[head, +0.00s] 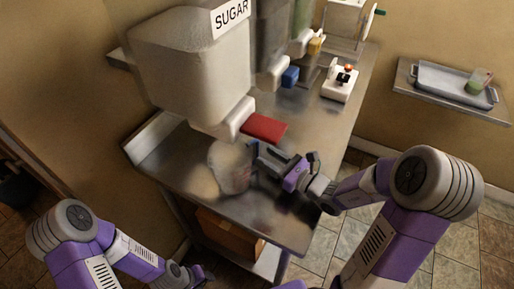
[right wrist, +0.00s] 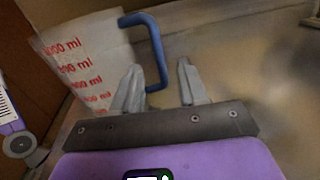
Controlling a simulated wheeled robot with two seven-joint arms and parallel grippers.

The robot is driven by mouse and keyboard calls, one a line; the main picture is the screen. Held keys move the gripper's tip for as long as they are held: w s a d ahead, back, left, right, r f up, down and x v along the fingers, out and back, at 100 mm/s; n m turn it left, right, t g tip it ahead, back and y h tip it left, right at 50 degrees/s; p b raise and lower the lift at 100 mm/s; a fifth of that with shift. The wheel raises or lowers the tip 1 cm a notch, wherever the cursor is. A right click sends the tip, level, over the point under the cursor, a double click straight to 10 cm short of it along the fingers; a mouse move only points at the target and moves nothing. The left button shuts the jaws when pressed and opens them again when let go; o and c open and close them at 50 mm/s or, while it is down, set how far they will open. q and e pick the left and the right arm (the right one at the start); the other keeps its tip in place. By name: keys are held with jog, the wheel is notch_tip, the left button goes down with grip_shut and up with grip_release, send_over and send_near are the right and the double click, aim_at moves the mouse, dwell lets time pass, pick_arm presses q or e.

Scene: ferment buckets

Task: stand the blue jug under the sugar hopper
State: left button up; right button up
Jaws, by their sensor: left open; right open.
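The clear jug (head: 228,168) with a blue handle stands upright on the steel counter, just below the spout in the picture. I cannot tell whether it is exactly under the outlet. My right gripper (head: 263,158) is open at the handle. In the right wrist view, the jug (right wrist: 88,62) shows red ml marks, and the handle's lower part (right wrist: 154,75) lies between the open fingers (right wrist: 160,72). My left gripper (head: 203,276) is open and empty, low in the head view.
More hoppers with a blue flap (head: 290,76) and a yellow flap (head: 315,46) stand further back. A white box with a red button (head: 341,82) sits on the counter (head: 290,215). A wall shelf at right holds a tray (head: 440,80) and a green-filled cup (head: 478,82).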

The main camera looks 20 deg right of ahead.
jog(key=v, duration=0.5)
jog(key=shift+s+d+p, duration=0.15)
jog(key=shift+s+p, duration=0.1)
jog(key=shift+p, duration=0.1)
